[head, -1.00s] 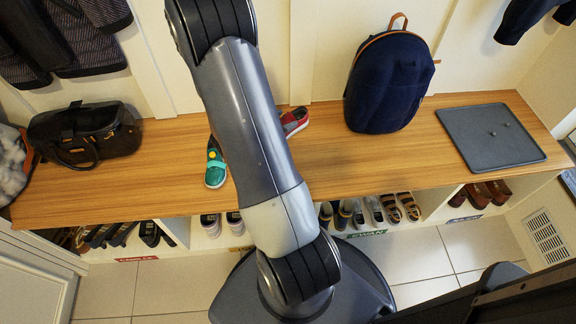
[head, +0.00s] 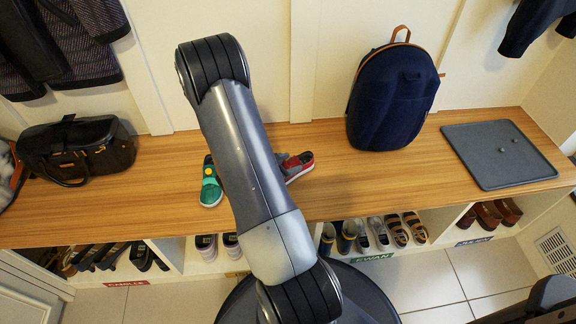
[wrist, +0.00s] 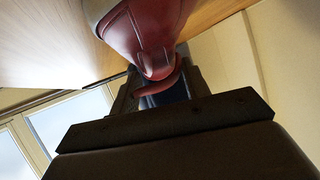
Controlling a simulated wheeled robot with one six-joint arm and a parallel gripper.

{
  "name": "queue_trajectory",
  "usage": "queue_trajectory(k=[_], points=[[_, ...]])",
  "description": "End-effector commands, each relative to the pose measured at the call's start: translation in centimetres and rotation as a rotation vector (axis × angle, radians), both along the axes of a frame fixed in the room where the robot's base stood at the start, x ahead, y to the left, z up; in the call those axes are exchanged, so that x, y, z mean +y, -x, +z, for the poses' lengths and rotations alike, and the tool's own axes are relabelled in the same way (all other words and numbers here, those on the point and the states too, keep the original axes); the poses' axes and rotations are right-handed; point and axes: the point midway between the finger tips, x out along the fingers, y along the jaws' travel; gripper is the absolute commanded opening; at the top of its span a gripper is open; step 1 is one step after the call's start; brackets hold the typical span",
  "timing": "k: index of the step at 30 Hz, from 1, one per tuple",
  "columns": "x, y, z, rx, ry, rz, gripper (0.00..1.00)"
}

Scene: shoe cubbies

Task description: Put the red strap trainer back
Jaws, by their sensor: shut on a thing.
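The red trainer (head: 300,166) shows beside my arm in the head view, over the middle of the wooden bench; my arm hides part of it. In the wrist view the red trainer (wrist: 150,28) fills the top, with one end and a curled reddish strap or tab between the fingers. My gripper (wrist: 160,90) is shut on it. In the head view the gripper is mostly hidden behind my arm. I cannot tell whether the trainer touches the bench. A green shoe with a yellow dot (head: 211,182) stands on the bench left of my arm.
The bench (head: 150,195) also bears a black bag (head: 78,150), a navy backpack (head: 393,95) and a grey tray (head: 498,155). Cubbies below hold several pairs of shoes, with a red label (head: 126,283), green label (head: 376,258) and blue label (head: 472,241). My arm hides the middle cubbies.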

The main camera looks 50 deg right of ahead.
Motion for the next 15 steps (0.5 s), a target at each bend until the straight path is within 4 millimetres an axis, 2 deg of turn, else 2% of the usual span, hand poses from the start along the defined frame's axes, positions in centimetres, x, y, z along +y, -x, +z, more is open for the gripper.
queue_trajectory(k=[8,9,15], points=[[-0.01,-0.02,-0.12,-0.001,0.001,0.000,0.13],[0.00,-0.02,-0.19,-0.001,0.000,0.000,0.45],[0.00,-0.02,-0.09,-0.001,0.000,0.000,0.61]])
